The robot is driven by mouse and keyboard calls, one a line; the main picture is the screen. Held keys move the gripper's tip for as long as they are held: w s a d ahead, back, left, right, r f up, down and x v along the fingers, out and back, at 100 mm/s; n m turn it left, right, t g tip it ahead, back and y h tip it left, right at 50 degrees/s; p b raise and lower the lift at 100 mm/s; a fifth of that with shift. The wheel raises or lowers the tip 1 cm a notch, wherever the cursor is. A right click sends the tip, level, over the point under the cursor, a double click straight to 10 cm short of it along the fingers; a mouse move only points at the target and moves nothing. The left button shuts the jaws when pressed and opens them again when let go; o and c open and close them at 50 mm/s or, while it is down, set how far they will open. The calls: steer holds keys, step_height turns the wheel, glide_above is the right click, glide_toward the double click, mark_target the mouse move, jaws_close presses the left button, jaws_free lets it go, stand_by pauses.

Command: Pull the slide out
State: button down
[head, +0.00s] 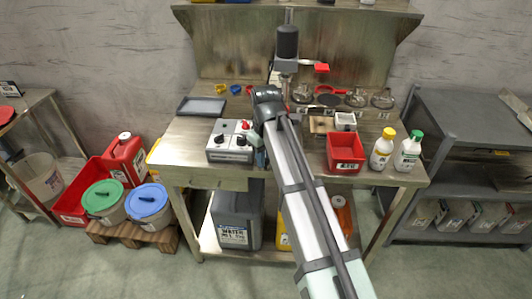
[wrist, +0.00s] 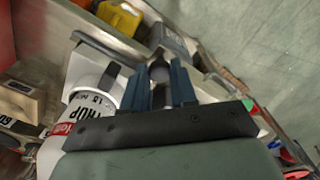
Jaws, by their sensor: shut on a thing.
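My gripper (wrist: 166,78) shows in the wrist view with its two blue fingers close together. They are shut on a small grey rounded knob (wrist: 159,71). What the knob is fixed to is mostly hidden, and I cannot tell how far the slide is out. The fingers are largely hidden there by my arm. A shallow panel (head: 215,183) lies under the bench's front left edge; I cannot tell whether it is the slide.
A red bin (head: 345,152) and two white bottles, one yellow-capped (head: 382,149) and one green-capped (head: 408,151), stand right of my arm. A grey tray (head: 202,106) lies at the back left. A large grey water jug (head: 236,215) stands below. A white labelled container (wrist: 85,105) is near my fingers.

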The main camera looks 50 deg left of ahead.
steer(key=shift+s+d, duration=0.2)
steer(key=c, duration=0.9)
jaws_free()
steer(key=shift+a, duration=0.1)
steer(key=shift+w+r, duration=0.1)
steer(key=shift+r, duration=0.45)
step_height(320, 180, up, 13)
steer(key=shift+f, duration=0.15)
